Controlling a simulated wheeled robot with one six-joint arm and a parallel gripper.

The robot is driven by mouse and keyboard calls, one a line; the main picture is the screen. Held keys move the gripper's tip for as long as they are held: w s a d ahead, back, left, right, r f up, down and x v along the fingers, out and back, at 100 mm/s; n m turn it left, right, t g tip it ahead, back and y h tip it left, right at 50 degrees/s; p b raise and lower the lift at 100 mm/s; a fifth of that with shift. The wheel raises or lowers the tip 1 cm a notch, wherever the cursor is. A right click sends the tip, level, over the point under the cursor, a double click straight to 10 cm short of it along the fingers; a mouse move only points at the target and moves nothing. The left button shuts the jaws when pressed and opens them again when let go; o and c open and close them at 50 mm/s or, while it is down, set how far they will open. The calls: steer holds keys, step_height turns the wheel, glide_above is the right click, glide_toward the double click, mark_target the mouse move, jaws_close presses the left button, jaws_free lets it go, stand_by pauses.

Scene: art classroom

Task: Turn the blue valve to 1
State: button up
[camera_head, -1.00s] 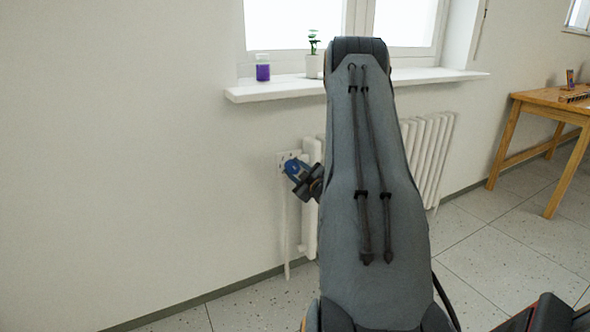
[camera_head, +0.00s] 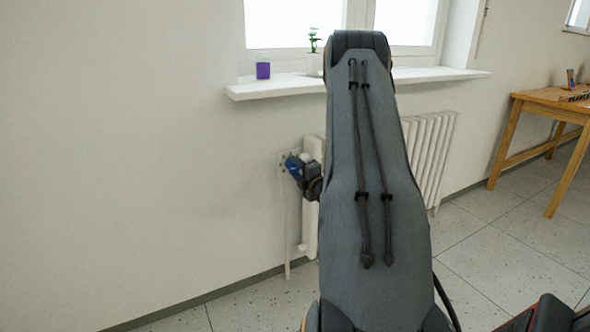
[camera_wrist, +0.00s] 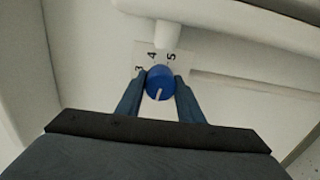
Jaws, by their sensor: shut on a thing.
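The blue valve (camera_wrist: 160,80) is a round knob with a white pointer line, in front of a pale plate (camera_wrist: 141,59) with the dark numbers 3, 4 and 5 showing. The other numbers are hidden. In the wrist view the white line points down toward my gripper, away from the visible numbers. My gripper (camera_wrist: 161,86) has one finger on each side of the knob and is shut on it. In the head view the valve (camera_head: 292,165) is a small blue shape beside the radiator, with my gripper (camera_head: 298,170) at it, partly hidden by my arm.
The white radiator (camera_head: 430,150) stands behind my arm, under the windowsill (camera_head: 270,88). A purple jar (camera_head: 263,71) and a potted plant (camera_head: 313,60) stand on the sill. A wooden table (camera_head: 545,97) is at the right. The floor between is clear.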

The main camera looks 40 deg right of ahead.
steer(key=shift+n, duration=0.6)
steer(key=o, duration=1.1)
steer(key=v, duration=0.7)
steer(key=shift+s+a+p, duration=0.15)
steer(key=shift+s+p, duration=0.2)
steer(key=shift+s, duration=0.05)
